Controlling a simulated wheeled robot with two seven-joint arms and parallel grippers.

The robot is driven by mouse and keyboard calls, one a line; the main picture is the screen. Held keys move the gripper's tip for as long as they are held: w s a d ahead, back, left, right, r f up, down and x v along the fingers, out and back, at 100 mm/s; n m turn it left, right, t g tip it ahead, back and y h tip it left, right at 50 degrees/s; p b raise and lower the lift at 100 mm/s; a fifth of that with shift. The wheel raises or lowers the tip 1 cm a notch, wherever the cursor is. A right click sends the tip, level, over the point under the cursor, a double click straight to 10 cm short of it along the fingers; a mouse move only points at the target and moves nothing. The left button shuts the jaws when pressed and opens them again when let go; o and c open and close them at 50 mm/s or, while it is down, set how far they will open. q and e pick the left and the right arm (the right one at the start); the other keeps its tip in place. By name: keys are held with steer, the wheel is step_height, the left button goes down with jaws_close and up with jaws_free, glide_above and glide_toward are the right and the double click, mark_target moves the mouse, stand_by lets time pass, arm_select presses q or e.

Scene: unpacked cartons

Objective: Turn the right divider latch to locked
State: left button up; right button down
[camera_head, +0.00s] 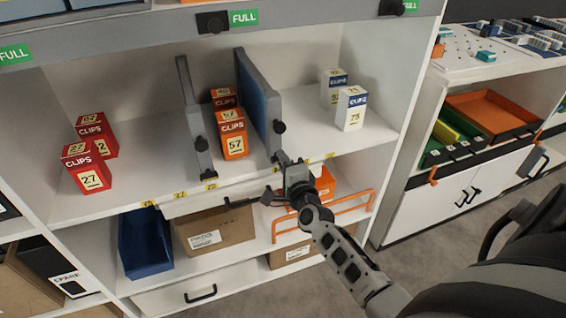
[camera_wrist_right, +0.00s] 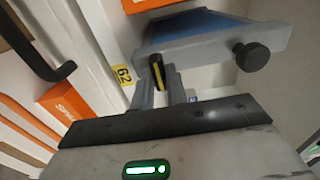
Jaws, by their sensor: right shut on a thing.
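The right divider (camera_head: 258,100) is a grey-framed blue panel standing on the middle shelf. Black knobs stick out from its edge. Its latch (camera_wrist_right: 157,72), a small dark piece with a yellow mark, sits at the divider's lower front end in the right wrist view. My right gripper (camera_head: 284,163) is at that lower front corner, and its two fingers (camera_wrist_right: 160,88) are shut on the latch, one on each side. In the head view the gripper hides the latch, so its exact turn is hard to tell. My left gripper is not in view.
A left divider (camera_head: 195,120) stands on the same shelf. Orange boxes (camera_head: 232,135) stand between the dividers, red boxes (camera_head: 86,168) at left, white boxes (camera_head: 351,108) at right. Below are a blue bin (camera_head: 145,245), a carton (camera_head: 215,233) and an orange rail (camera_head: 345,205).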

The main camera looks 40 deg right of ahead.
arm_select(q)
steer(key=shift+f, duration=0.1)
arm_select(e)
steer(key=shift+f, duration=0.1)
stand_by(0.3)
steer(key=c, duration=1.4)
jaws_free()
steer(key=shift+s, duration=0.1)
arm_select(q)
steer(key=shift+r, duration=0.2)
arm_select(e)
steer(key=v, duration=1.6)
steer(key=shift+a, duration=0.15)
